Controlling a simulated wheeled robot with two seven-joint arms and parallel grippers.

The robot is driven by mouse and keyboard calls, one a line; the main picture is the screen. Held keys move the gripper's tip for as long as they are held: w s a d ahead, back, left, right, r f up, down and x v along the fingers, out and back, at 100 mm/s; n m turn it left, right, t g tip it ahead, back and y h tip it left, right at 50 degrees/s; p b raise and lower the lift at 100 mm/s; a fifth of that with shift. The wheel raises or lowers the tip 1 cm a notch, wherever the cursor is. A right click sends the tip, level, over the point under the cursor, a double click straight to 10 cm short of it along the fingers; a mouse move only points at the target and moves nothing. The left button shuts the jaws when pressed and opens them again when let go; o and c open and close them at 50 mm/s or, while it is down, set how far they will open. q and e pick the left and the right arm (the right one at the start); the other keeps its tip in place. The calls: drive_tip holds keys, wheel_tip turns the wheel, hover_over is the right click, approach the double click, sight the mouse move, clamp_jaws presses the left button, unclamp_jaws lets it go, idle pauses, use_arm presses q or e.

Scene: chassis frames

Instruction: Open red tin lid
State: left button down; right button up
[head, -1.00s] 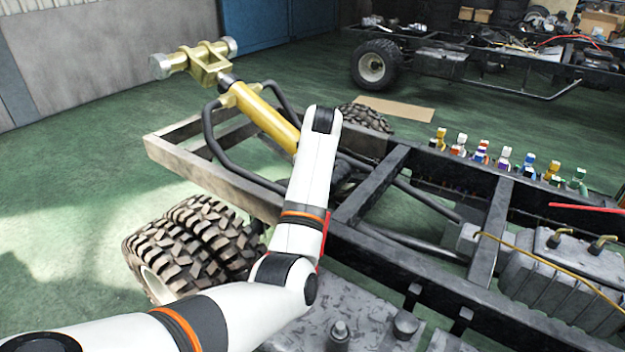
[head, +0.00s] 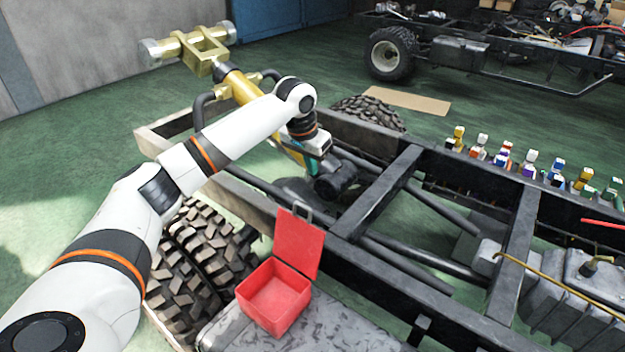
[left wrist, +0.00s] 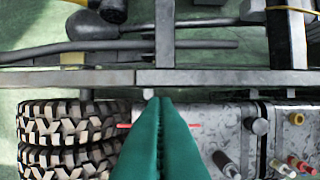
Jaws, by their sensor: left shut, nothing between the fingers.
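The red tin (head: 262,318) sits on a grey metal tank top beside the tyres in the head view. Its lid (head: 298,243) stands upright at the back, with a small grey loop at its top edge. The inside looks empty. My left gripper (head: 294,154) is above and behind the tin, apart from it, partly hidden by its own wrist. In the left wrist view, its teal fingers (left wrist: 164,100) are shut and empty. They cover most of the tin there, and only thin red edges (left wrist: 190,126) show on both sides. My right gripper is not in view.
Black chassis rails (head: 390,195) run behind and right of the tin. Treaded tyres (head: 190,265) stand to its left.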

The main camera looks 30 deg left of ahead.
use_arm(q)
drive_tip(key=p+x, duration=0.1)
drive_tip(key=x, duration=0.8)
drive_tip(key=shift+s+a+p, duration=0.1)
drive_tip(key=shift+s+p, duration=0.7)
drive_tip(key=shift+s, duration=1.15)
drive_tip(key=s+t+p, duration=0.1)
drive_tip(key=s, duration=0.1)
drive_tip(key=s+r+t+p, duration=0.1)
drive_tip(key=s+p, duration=0.1)
drive_tip(key=s, duration=0.1)
drive_tip(key=shift+a+t, duration=0.2)
drive_tip(key=shift+t, duration=0.1)
drive_tip(key=shift+r, duration=0.1)
